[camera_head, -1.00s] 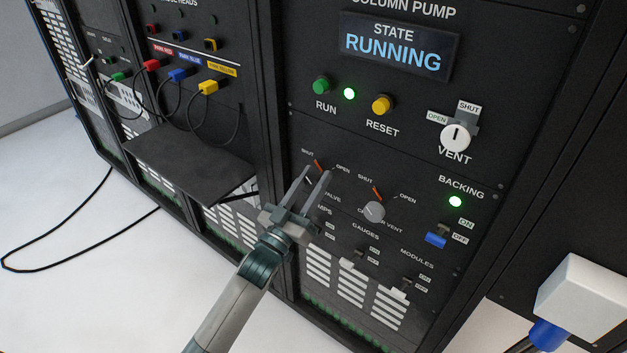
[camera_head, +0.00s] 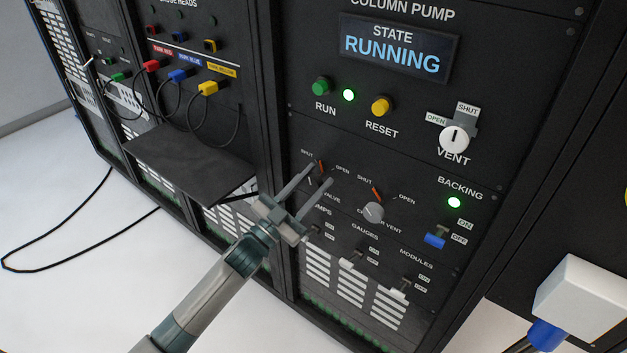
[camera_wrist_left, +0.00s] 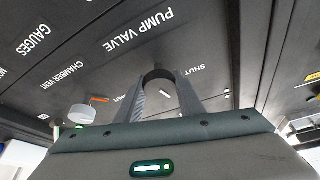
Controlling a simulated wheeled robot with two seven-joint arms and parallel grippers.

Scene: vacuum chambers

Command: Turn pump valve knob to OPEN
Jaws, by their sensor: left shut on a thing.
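The pump valve knob (camera_wrist_left: 158,74) shows in the left wrist view as a dark rounded form between my finger ends, below the PUMP VALVE label. My left gripper (camera_head: 320,173) reaches the lower part of the column pump panel, its fingers closed on this knob's two sides. In the left wrist view my left gripper (camera_wrist_left: 160,95) shows both fingers around it. In the head view the fingers mostly hide the knob. An orange mark and the SHUT and OPEN labels show around it. How far the knob is turned I cannot tell. My right gripper is out of view.
The grey chamber vent knob (camera_head: 373,212) is close to the right of my fingers. Toggle switches (camera_head: 355,256) sit below. The white VENT knob (camera_head: 454,139) is higher up. A dark shelf (camera_head: 190,165) juts out at left. The display (camera_head: 395,47) reads RUNNING.

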